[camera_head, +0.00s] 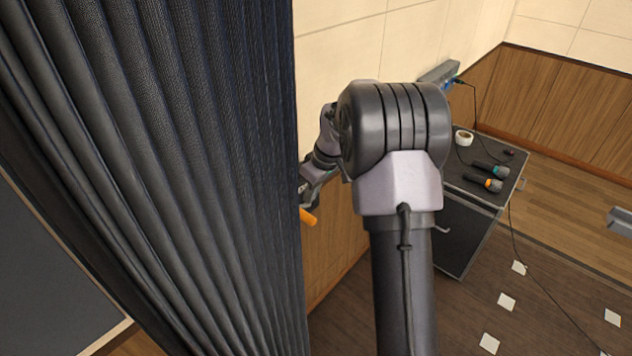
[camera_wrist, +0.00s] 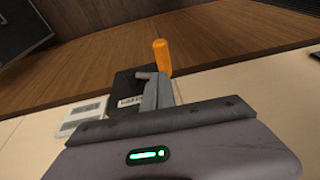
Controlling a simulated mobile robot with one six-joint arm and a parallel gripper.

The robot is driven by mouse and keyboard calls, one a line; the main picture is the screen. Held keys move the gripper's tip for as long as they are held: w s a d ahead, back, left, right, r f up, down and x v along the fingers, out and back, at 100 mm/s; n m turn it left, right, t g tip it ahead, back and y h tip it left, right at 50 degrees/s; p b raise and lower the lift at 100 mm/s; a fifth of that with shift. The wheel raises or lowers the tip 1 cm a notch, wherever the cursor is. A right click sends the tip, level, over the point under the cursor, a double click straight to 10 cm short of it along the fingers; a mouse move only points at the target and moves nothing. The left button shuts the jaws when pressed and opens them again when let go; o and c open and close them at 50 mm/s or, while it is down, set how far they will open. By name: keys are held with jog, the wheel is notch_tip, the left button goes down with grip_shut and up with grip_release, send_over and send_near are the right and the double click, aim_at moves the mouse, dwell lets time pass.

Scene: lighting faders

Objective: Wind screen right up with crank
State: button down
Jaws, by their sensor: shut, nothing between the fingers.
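An orange handle (camera_head: 308,217), which looks like the crank's grip, sticks out beside the curtain edge in the head view. In the wrist view the orange handle (camera_wrist: 162,55) stands just beyond my gripper (camera_wrist: 160,78). My gripper is shut with nothing held; its tip is close to the handle, and I cannot tell whether they touch. In the head view my gripper (camera_head: 309,193) is partly hidden by the curtain. A black box (camera_wrist: 128,88) with a label sits on the wall behind the fingers. I cannot identify the screen for certain; a dark grey panel (camera_head: 50,285) shows at lower left.
A tall dark curtain (camera_head: 170,150) fills the left of the head view, close to my wrist. A black case (camera_head: 465,225) with a tape roll (camera_head: 463,138) and two microphones stands to the right. A cable trails across the floor. White plates (camera_wrist: 80,118) are on the wall.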

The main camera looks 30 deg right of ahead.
aim_at(306, 212)
jog(key=shift+s+a+f, duration=0.1)
jog(key=shift+a+f, duration=0.1)
jog(key=shift+f, duration=0.75)
jog(key=shift+a+f, duration=0.15)
jog(key=shift+f, duration=0.75)
jog(key=shift+b, duration=0.3)
